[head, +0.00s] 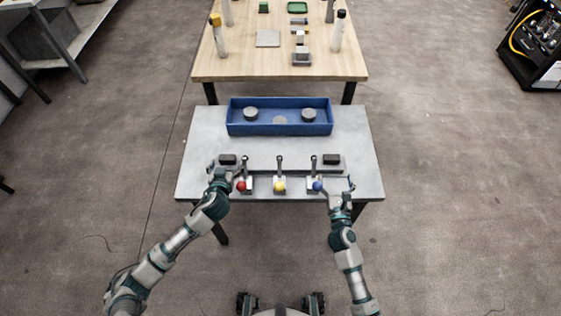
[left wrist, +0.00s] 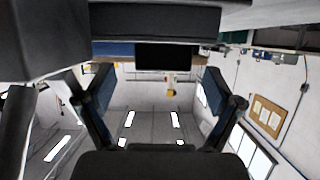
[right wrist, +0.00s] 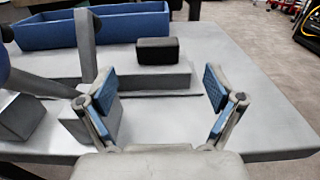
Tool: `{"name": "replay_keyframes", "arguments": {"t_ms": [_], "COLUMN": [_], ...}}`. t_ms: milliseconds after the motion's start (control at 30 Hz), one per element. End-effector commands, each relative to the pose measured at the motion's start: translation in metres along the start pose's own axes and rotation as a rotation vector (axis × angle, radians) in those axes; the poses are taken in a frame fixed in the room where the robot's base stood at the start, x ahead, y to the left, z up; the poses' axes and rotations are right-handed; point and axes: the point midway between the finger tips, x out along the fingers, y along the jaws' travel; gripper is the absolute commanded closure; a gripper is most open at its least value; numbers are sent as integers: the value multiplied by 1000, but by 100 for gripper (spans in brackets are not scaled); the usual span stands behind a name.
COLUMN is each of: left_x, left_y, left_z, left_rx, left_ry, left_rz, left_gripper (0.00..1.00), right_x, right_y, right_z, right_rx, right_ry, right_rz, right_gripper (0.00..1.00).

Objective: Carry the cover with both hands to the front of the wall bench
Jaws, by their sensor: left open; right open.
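A long grey slab (head: 280,161) with a black block at each end lies across the grey table; it looks like the cover. My left gripper (head: 224,173) is open at the slab's left end, by the left black block (head: 227,159). In the left wrist view a black block (left wrist: 166,57) shows beyond its spread fingers (left wrist: 158,92); contact cannot be told. My right gripper (head: 340,185) is open by the table's front edge, short of the right black block (head: 332,159). In the right wrist view that block (right wrist: 158,50) stands beyond the empty fingers (right wrist: 155,92).
Levers with red (head: 242,186), yellow (head: 279,186) and blue (head: 317,186) knobs stand along the front. A blue tray (head: 279,129) with grey discs sits behind. A wooden table (head: 280,70) is beyond. A bench (head: 80,42) stands at far left; open floor lies around.

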Motion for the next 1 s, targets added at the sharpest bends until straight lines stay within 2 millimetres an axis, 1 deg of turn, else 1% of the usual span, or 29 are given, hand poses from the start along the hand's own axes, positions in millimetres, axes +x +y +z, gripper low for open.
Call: {"name": "replay_keyframes", "arguments": {"t_ms": [33,200,400,600,900,967,1000], "left_x": [4,18,30,35,36,36,36], "left_y": [0,0,0,0,0,0,0], "left_z": [0,0,0,-1,0,0,0], "left_rx": [0,1,0,1,0,1,1], "left_ry": [0,0,0,1,1,1,1], "left_rz": [-1,-1,0,-1,0,0,0], "left_gripper": [8,8,8,8,8,23,33], "right_x": [11,44,72,84,85,85,85], "right_y": [0,0,0,-1,0,0,0], "right_z": [1,1,1,0,0,0,0], "right_rx": [1,0,2,2,1,1,1], "right_ry": [-2,-2,-2,-1,-1,-1,-1], "right_rz": [0,-2,-1,-1,0,0,0], "right_gripper": [8,8,8,8,8,23,33]}}
